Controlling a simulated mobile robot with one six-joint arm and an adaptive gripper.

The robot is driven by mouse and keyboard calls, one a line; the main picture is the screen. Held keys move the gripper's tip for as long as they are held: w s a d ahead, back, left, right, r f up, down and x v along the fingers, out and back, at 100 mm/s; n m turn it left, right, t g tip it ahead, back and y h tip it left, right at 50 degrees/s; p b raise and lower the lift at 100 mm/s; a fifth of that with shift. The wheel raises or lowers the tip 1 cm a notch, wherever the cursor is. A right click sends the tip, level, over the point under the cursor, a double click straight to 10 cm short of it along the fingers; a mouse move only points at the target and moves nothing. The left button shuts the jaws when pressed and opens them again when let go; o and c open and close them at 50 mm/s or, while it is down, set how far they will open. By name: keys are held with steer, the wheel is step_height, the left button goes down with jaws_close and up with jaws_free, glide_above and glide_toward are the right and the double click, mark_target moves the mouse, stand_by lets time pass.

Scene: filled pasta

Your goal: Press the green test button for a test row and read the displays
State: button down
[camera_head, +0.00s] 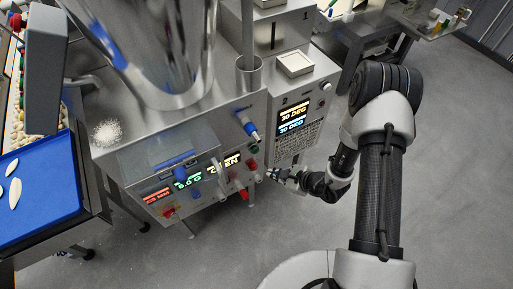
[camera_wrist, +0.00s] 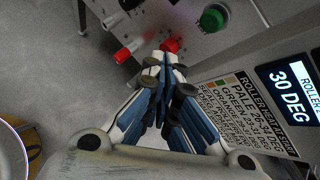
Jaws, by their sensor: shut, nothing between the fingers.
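The green button (camera_head: 254,149) sits on the grey machine's front near its right corner. It also shows large at the top of the wrist view (camera_wrist: 212,18). My gripper (camera_head: 270,174) is shut and empty, below and to the right of the button, apart from it. In the wrist view its fingertips (camera_wrist: 166,62) are together, close by a red knob (camera_wrist: 171,45); whether they touch it I cannot tell. The right panel's display (camera_head: 292,118) reads 30 DEG on two lines. On the front are a red display (camera_head: 157,195), a green display (camera_head: 187,179) reading about 6.0 G and a partly covered yellow display (camera_head: 230,161).
A printed sign (camera_wrist: 243,108) under the roller display lists PALE 26-34 DEG; its GREEN line is partly unreadable. A red-tipped lever (camera_wrist: 123,55) juts out left of my fingers. A blue tray (camera_head: 40,185) with pale pieces stands left. Floor at right is clear.

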mark_target(256, 151)
steer(key=shift+s+d+f+m, duration=0.1)
steer(key=shift+d+f+m, duration=0.05)
steer(key=shift+f, duration=0.25)
steer(key=shift+s+d+f+m, duration=0.1)
steer(key=shift+d+f+m, duration=0.05)
steer(key=shift+f, duration=0.25)
steer(key=shift+w, duration=0.1)
steer(key=w+a, duration=0.5)
steer(key=w, duration=0.2)
steer(key=shift+b, duration=0.35)
steer(key=shift+w, duration=0.15)
stand_by(0.7)
steer(key=shift+w+a+b, duration=0.25)
steer(key=shift+b, duration=0.05)
